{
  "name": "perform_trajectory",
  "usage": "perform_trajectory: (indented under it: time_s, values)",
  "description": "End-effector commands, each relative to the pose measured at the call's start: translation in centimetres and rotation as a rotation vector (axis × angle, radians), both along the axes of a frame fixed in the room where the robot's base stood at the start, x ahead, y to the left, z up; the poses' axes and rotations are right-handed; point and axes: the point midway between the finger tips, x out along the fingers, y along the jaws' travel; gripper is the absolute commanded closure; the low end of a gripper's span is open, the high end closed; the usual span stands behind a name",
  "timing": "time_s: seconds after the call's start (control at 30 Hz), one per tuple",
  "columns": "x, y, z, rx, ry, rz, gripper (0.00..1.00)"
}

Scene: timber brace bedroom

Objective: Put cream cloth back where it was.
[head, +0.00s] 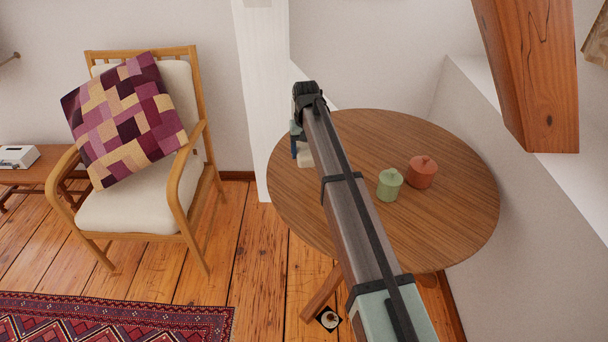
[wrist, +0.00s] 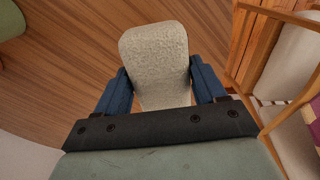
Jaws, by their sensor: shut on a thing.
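The cream cloth (wrist: 158,58) is a pale, textured, rounded-edged piece between my gripper's two blue fingers in the wrist view. My gripper (wrist: 162,88) is shut on it. In the head view, my arm largely hides the gripper (head: 300,152), and a small part of the cream cloth (head: 305,160) shows beside the arm. Both are over the left part of the round wooden table (head: 455,225). I cannot tell whether the cloth touches the tabletop.
A green lidded pot (head: 389,186) and a reddish-brown lidded pot (head: 422,172) stand right of my arm on the table. A white post (head: 262,90) rises by its left edge. A wooden brace (head: 535,70) slants overhead at right. A cushioned armchair (head: 140,210) stands left.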

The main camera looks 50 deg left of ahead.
Motion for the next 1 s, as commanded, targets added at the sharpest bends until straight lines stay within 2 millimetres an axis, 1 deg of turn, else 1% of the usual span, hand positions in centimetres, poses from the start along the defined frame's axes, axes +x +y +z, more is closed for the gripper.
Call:
perform_trajectory:
  time_s: [0.03,0.13,0.23,0.3,0.43,0.57,0.7,0.8,1.0]
  values:
    - [1.0,1.5,0.2,0.0,0.0,-0.01,0.58]
    - [1.8,2.7,0.3,0.0,0.0,-0.036,0.58]
    - [2.0,3.1,0.4,0.0,0.0,-0.074,0.58]
    - [1.7,2.6,0.3,0.0,0.0,-0.105,0.58]
    - [1.7,2.5,-0.2,0.0,0.0,-0.132,0.58]
    - [1.7,2.5,-1.8,-0.002,0.001,-0.135,0.58]
    - [1.7,2.5,-4.1,-0.002,0.001,-0.135,0.58]
    - [1.7,2.5,-5.4,-0.002,0.001,-0.135,0.58]
    - [1.7,2.5,-6.8,0.0,0.0,-0.134,0.58]
